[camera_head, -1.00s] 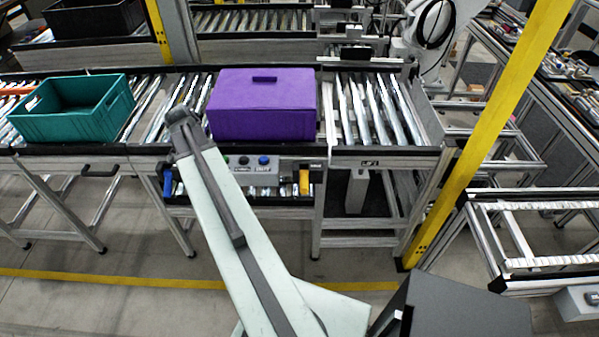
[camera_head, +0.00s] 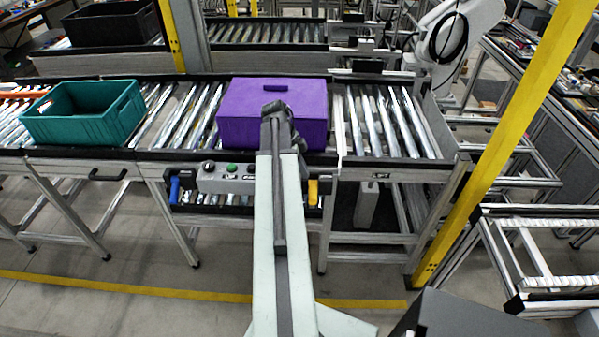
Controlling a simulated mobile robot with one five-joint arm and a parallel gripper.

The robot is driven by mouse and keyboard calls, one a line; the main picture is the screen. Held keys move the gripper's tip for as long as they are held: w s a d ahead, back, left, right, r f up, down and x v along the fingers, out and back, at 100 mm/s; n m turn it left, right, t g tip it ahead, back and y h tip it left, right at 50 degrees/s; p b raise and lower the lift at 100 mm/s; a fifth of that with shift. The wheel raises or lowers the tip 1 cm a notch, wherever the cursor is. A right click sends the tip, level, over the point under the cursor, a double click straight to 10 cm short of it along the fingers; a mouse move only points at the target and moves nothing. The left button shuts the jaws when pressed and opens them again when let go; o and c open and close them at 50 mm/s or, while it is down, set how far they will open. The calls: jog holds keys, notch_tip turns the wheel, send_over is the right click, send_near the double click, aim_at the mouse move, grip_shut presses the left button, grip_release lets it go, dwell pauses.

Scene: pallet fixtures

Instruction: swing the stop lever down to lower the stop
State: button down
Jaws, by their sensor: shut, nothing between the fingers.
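A yellow handle (camera_head: 312,190) stands upright at the right of the control box under the conveyor's front rail. A blue handle (camera_head: 174,189) stands at the box's left. No readable label shows which one is the stop lever. A thin pale upright plate (camera_head: 339,130), perhaps the stop, stands just right of the purple box (camera_head: 236,118) on the rollers. My gripper (camera_head: 274,110), at the dark far end of my arm, appears shut and empty. It is in front of the purple box in the picture, up and left of the yellow handle. Its fingertips are hard to make out.
The grey control box (camera_head: 225,178) with buttons is partly hidden by my arm. A teal crate (camera_head: 85,130) sits on the conveyor at left. A yellow post (camera_head: 500,155) rises at right. The rollers (camera_head: 385,125) right of the plate are clear.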

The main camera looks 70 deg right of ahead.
aim_at(313, 194)
jog(key=b+x, duration=0.4)
jog(key=x, duration=0.1)
jog(key=b+x, duration=0.2)
jog(key=x, duration=0.1)
jog(key=shift+w+a+f, duration=0.15)
jog(key=shift+w+a, duration=0.05)
jog(key=shift+a, duration=0.1)
jog(key=shift+s, duration=0.1)
